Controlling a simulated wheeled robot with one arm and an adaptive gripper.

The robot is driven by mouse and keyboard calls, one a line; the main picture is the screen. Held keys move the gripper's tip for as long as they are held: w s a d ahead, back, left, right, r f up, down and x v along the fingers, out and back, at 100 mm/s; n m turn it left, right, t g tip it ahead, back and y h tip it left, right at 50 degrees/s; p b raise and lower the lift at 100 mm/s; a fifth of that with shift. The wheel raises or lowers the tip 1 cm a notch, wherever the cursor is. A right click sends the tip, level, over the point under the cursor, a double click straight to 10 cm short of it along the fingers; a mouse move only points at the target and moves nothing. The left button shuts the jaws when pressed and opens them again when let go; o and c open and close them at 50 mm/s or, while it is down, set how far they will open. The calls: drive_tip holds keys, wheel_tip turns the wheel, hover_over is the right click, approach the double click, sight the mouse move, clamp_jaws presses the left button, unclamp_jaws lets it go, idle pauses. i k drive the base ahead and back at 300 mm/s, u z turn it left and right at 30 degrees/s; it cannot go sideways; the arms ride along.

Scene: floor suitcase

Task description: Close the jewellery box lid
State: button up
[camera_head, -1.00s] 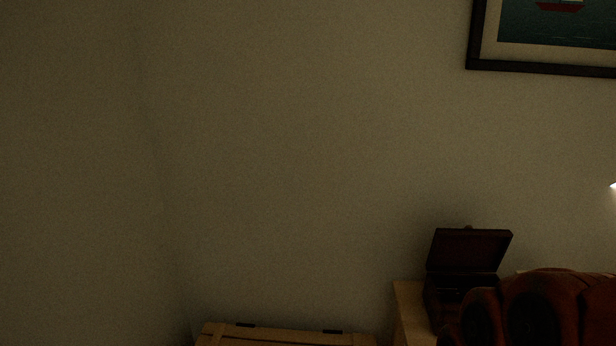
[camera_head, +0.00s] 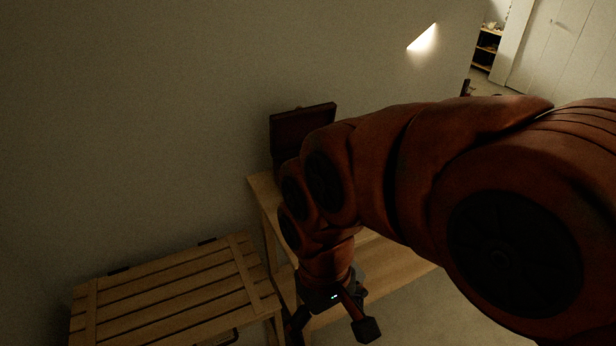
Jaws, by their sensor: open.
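The jewellery box (camera_head: 298,124) is dark brown and stands at the back of a wooden table, near the wall. Its lid is raised and tilted back; my arm hides most of the box body below it. My gripper (camera_head: 326,333) hangs at the bottom of the view, pointing down, in front of the table and lower in the picture than the box. Its dark fingers are spread apart with nothing seen between them. It is well apart from the lid.
The wooden table (camera_head: 262,187) carries the box and has a lower shelf (camera_head: 385,262). A slatted wooden suitcase (camera_head: 175,290) lies to the left of the table. A lit patch shows on the wall. Shelves (camera_head: 487,48) and white doors (camera_head: 565,45) stand far right.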

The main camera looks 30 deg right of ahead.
sight(287, 130)
drive_tip(key=u, duration=0.4)
drive_tip(key=i, duration=0.6)
drive_tip(key=u, duration=0.05)
